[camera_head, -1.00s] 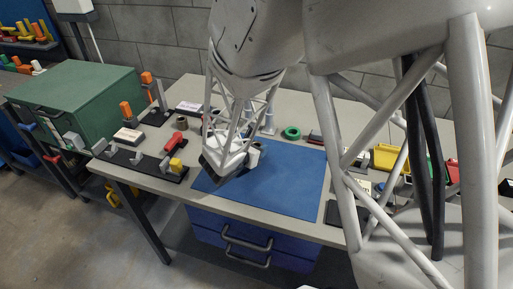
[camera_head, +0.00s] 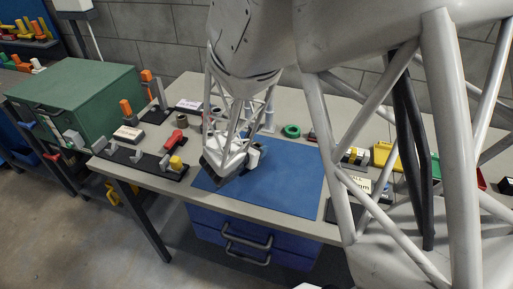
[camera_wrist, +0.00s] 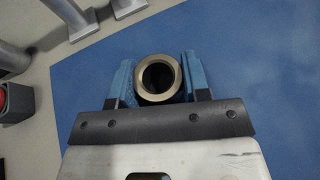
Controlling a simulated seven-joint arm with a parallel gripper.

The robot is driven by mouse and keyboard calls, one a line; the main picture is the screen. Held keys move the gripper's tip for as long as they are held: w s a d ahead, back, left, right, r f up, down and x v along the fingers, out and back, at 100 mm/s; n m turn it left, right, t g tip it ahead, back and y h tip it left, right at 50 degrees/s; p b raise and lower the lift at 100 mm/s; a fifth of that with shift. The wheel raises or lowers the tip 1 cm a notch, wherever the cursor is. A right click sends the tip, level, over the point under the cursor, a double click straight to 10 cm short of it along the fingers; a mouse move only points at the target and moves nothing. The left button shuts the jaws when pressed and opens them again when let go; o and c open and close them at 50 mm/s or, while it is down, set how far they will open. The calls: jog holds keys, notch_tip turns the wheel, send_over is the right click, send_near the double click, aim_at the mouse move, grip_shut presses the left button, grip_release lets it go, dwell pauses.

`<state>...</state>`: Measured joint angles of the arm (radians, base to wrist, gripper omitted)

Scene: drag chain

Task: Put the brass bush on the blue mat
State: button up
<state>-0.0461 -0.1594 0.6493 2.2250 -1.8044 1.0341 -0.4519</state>
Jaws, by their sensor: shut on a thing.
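My gripper (camera_wrist: 158,82) is shut on the brass bush (camera_wrist: 158,66), a short round ring with a dark bore, held between two blue jaw pads in the wrist view. The blue mat (camera_wrist: 255,95) lies beneath the gripper and bush; the height of the bush over it is hard to tell. In the head view my gripper (camera_head: 258,154) is over the back left part of the blue mat (camera_head: 285,188). The bush is mostly hidden there by the gripper.
A green ring (camera_head: 291,131) lies behind the mat. A black rack with red and yellow pieces (camera_head: 175,163) stands left of the mat, and a brownish cylinder (camera_head: 182,121) stands behind it. The mat's front and right are clear.

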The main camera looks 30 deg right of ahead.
dwell(0.4)
jog(key=o, duration=1.2)
jog(key=shift+a+r, duration=0.1)
jog(key=shift+a, duration=0.05)
jog(key=shift+v, duration=3.75)
jog(key=shift+s, duration=0.1)
